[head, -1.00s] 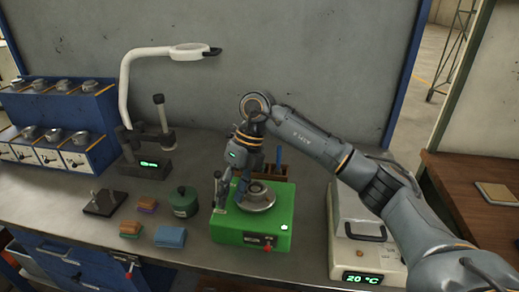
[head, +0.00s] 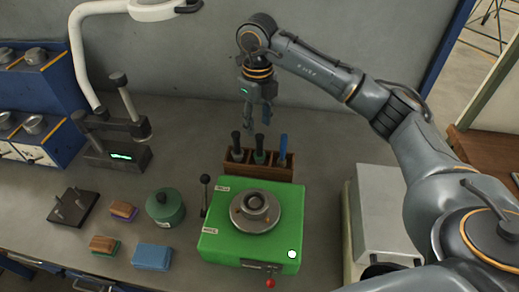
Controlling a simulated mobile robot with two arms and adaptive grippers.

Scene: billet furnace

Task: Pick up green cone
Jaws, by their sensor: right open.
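No plainly cone-shaped green thing shows in the head view. The middle tool (head: 259,150) in a brown wooden rack (head: 257,171) has a dark greenish handle; its lower end is hidden in the rack. A dark-handled tool stands to its left and a blue-handled tool (head: 283,150) to its right. A round green lidded pot (head: 165,208) stands left of the green machine. My right gripper (head: 257,124) points down just above and behind the rack, open and empty. My left gripper is not in view.
The green machine (head: 222,240) with a round metal top (head: 256,210) and upright lever stands before the rack. A pale box-shaped device (head: 385,220) is at right. Blue (head: 152,257) and brown-topped blocks (head: 104,244), a pegged stand (head: 73,208) and a lamp (head: 85,60) are at left.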

